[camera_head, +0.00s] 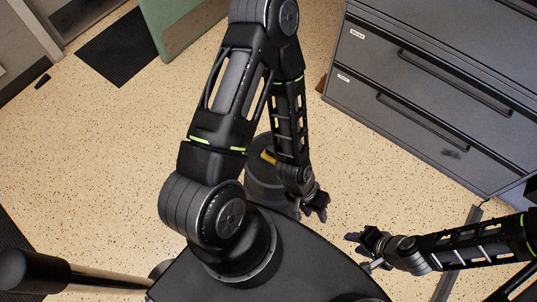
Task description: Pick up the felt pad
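I cannot make out a felt pad for certain in the head view. My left gripper (318,206) hangs at the end of the folded arm in the middle, just beyond the front edge of my dark base. My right gripper (357,240) points left from the arm at the lower right, a short way from the left one. Both are small and dark here. I cannot see whether their fingers are apart, and I see nothing clearly held in either.
A grey drawer cabinet (420,100) stands at the upper right. A dark mat (120,48) lies at the upper left beside a green panel (190,25). A small dark object (42,81) lies on the speckled floor (90,150) at far left. Much of the floor is clear.

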